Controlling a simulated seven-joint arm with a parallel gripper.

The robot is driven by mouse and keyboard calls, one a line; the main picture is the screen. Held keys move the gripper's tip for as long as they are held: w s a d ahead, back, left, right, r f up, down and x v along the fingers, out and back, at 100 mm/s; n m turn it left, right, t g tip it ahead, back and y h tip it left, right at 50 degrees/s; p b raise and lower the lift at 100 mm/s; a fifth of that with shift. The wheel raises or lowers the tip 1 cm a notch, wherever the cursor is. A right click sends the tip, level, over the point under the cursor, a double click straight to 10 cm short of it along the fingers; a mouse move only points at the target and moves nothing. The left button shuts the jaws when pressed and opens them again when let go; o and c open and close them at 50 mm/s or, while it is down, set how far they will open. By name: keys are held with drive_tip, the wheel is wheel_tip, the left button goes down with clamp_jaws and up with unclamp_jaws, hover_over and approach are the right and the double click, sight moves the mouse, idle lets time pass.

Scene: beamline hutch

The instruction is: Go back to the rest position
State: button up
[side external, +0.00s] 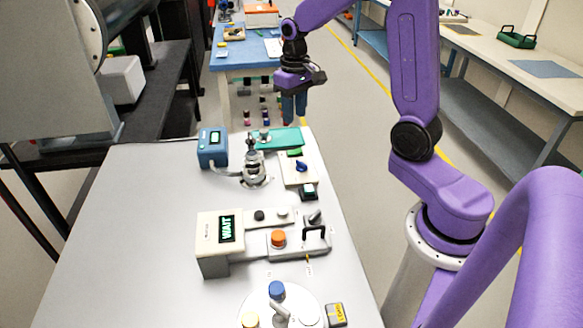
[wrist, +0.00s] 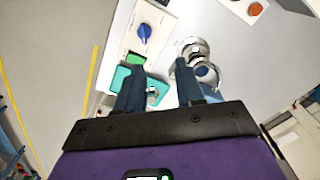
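My gripper (side external: 294,108) hangs in the air past the far right corner of the grey bench, with its blue fingers pointing down. In the wrist view my gripper (wrist: 161,69) has its two fingers apart, with nothing held between them. The bench's teal plate (wrist: 152,94) shows behind and between the fingers, partly hidden by them. The silver round fixture (wrist: 192,47) appears close to the right fingertip in that view; whether they touch cannot be told there, but the side view shows them apart.
The grey bench (side external: 133,215) carries a blue display box (side external: 212,148), a silver fixture (side external: 254,170), a blue-knob panel (side external: 300,170), a WAIT box (side external: 213,262) and a round tray (side external: 254,310). A blue-topped table (side external: 240,52) stands behind. Open floor lies right of the bench.

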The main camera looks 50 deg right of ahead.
drive_tip(key=s+a+r+n, duration=0.2)
drive_tip(key=s+a+n, duration=0.5)
drive_tip(key=s+a, duration=0.4)
drive_tip(key=s+a+n, duration=0.3)
drive_tip(key=s+n, duration=0.4)
drive_tip(key=s, duration=0.8)
drive_tip(key=shift+f, duration=0.35)
